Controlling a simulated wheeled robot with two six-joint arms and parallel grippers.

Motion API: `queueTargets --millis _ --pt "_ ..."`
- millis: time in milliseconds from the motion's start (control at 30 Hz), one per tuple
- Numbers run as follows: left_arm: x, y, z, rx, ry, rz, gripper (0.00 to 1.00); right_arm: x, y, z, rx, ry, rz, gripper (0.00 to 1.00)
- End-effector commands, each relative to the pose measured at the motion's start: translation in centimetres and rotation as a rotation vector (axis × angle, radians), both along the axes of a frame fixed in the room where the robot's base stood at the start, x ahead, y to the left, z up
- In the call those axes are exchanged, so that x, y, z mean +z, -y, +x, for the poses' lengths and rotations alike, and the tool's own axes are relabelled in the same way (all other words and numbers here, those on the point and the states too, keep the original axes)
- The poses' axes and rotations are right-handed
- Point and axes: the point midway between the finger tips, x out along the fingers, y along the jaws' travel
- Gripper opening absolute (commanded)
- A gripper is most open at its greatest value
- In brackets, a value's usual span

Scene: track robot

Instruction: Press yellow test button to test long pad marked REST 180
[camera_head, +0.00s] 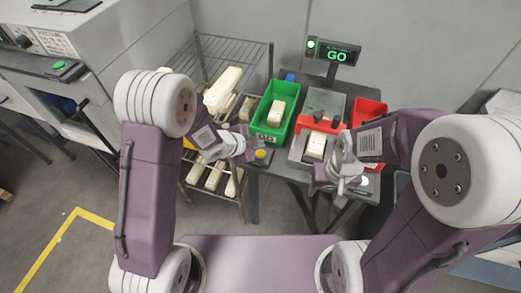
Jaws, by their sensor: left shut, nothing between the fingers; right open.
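The yellow button (260,154) is at the front left edge of the dark table. My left gripper (248,151) is shut and empty, right beside the button; I cannot tell whether it touches it. A cream pad (316,146) lies in the grey and red test fixture (321,126) on the table; no marking on it is readable. My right gripper (338,184) is open and empty, in front of the fixture at the table's front edge. A display (336,53) behind the table reads GO in green, with a round green light beside it.
A green bin (268,134) holding a cream pad stands left of the fixture, a red bin (370,108) right of it. A wire rack (208,53) with several cream pads stands at left, a long one (223,88) on top. Grey machines fill the far left.

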Motion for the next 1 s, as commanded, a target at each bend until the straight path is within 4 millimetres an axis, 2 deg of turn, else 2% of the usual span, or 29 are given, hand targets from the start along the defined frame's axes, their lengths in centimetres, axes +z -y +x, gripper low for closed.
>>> queueTargets --millis 33,267,1000 --pt "1.1 0.0 0.0 0.000 0.000 0.000 0.00 1.0 0.0 0.0 0.000 0.000 0.000 0.52" --pt "3.2 0.0 0.0 0.001 0.000 -0.001 0.00 2.9 0.0 0.0 0.000 0.000 0.000 0.52" --pt "3.0 0.0 0.0 0.000 0.000 0.000 0.00 2.7 0.0 0.0 0.000 0.000 0.000 0.52"
